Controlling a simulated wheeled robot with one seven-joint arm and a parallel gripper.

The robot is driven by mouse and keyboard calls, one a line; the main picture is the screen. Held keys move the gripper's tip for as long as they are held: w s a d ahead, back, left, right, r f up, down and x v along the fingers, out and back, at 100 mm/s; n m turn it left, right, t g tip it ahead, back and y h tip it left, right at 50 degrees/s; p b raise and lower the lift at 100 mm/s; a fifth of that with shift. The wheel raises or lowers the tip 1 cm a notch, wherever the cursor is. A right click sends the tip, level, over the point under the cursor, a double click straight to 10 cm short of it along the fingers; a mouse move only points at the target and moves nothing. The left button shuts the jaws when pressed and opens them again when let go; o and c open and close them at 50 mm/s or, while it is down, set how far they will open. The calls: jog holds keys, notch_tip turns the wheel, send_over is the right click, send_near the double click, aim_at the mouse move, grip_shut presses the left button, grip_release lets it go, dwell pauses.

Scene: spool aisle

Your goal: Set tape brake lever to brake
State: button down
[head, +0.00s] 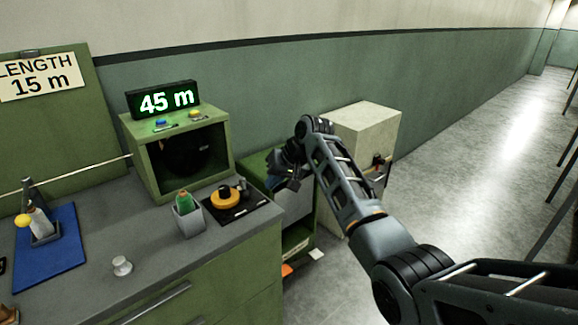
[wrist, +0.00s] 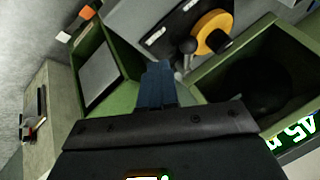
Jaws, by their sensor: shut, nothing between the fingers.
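The tape brake lever appears to be the dark ball-ended lever (head: 243,185) beside a yellow disc (head: 224,197) on a black plate (head: 250,208) at the bench's right end. In the wrist view the dark ball (wrist: 187,46) stands beside the yellow disc (wrist: 213,30), just right of my fingertips in the picture. White marks on the plate are too small to read. My gripper (head: 287,185) is shut and empty, right of the plate in the head view, apart from the lever as far as I can tell. Its blue fingers (wrist: 158,68) show in the wrist view.
A green open-fronted housing (head: 160,170) with a 45 m display (head: 163,100) stands behind the plate. A grey cup (head: 188,218) with a green bottle stands left of it. A green bin (head: 262,170) and pale cabinet (head: 365,130) stand right. The aisle floor (head: 470,130) is clear.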

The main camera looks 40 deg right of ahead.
jog(key=v, duration=0.7)
jog(key=shift+s+d, duration=0.1)
jog(key=s+a+f+t, duration=0.1)
jog(key=s+a+f, duration=0.15)
jog(key=f, duration=0.25)
jog(key=s+a+f+h, duration=0.1)
jog(key=s+a+f, duration=0.1)
jog(key=s+f, duration=0.25)
jog(key=s+a+f+t, duration=0.1)
jog(key=s+a+f, duration=0.2)
jog(key=f, duration=0.3)
jog(key=s+a+f+t+h, duration=0.1)
jog(key=s+a+f, duration=0.15)
jog(key=s, duration=0.45)
jog(key=s+a+f+t, duration=0.1)
jog(key=s+a+f, duration=0.15)
jog(key=s, duration=0.55)
jog(key=s+a+r+n+t+h, duration=0.1)
jog(key=s+r, duration=0.1)
jog(key=s, duration=0.7)
jog(key=s+a+r+t, duration=0.1)
jog(key=s+r, duration=0.2)
jog(key=s, duration=0.6)
jog(key=s+r+n+t, duration=0.2)
jog(key=s+r+n, duration=0.1)
jog(key=s+r, duration=0.8)
notch_tip(320, 180, up, 3)
jog(key=shift+s+a+f+t, duration=0.1)
jog(key=shift+s+a+t, duration=0.25)
jog(key=shift+a+t, duration=0.05)
